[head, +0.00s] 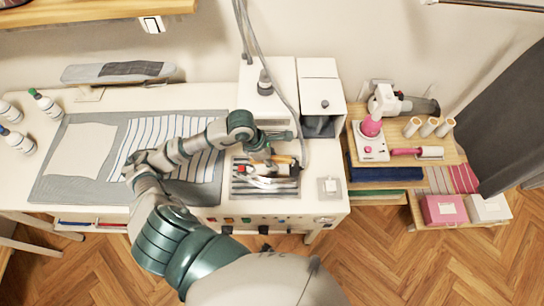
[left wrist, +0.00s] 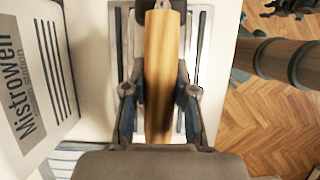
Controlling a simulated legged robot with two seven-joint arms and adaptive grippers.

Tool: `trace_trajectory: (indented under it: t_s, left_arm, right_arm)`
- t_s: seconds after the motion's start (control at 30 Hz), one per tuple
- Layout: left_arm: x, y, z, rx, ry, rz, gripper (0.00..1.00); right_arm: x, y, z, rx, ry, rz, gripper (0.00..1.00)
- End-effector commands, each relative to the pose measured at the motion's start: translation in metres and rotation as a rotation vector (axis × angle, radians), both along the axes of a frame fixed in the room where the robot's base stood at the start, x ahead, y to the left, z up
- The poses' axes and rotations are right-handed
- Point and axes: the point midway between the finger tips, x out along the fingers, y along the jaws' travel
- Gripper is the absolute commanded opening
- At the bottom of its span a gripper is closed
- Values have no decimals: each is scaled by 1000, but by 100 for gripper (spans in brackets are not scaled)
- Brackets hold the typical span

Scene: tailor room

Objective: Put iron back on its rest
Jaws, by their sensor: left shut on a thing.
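The iron (head: 268,177) is over the striped metal rest (head: 277,192) at the right of the ironing table. Its wooden handle (left wrist: 160,75) fills the middle of the left wrist view. My left gripper (head: 272,161) is shut on the handle, with a finger at each side of it. The gripper and arm hide part of the iron, and I cannot tell whether its sole touches the rest. My right gripper is not in view.
A grey mat (head: 45,190) with striped cloth lies left of the rest. White boxes (head: 320,85) stand behind it, and a hanging cable (head: 276,70) comes down near my gripper. A small white square item (head: 329,187) lies right of the rest. Bottles (head: 45,104) stand far left.

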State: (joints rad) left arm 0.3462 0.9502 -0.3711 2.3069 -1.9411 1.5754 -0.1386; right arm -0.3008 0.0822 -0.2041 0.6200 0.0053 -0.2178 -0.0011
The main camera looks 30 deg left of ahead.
Motion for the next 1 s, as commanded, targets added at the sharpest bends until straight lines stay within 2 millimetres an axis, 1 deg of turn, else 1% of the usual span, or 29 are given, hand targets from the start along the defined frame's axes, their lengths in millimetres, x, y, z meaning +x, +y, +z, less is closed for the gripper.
trace_trajectory:
  t_s: [0.1,0.13,0.17,0.2,0.5,0.63,0.77,1.0]
  left_arm:
    - [1,0,3,-4,-7,0,0]
    - [0,0,0,0,1,0,34]
    - [0,0,0,0,1,0,42]
    - [0,0,0,0,1,0,52]
    - [1,1,0,-2,1,1,52]
    - [-1,5,9,0,-2,0,52]
    - [-5,14,31,2,-4,2,52]
    - [-16,32,81,2,-3,2,52]
  right_arm:
    - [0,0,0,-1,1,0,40]
    - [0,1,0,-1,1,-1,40]
    - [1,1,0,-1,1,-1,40]
    - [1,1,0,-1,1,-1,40]
    - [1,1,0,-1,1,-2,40]
    - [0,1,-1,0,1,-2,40]
    - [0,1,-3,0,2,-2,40]
    - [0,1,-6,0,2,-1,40]
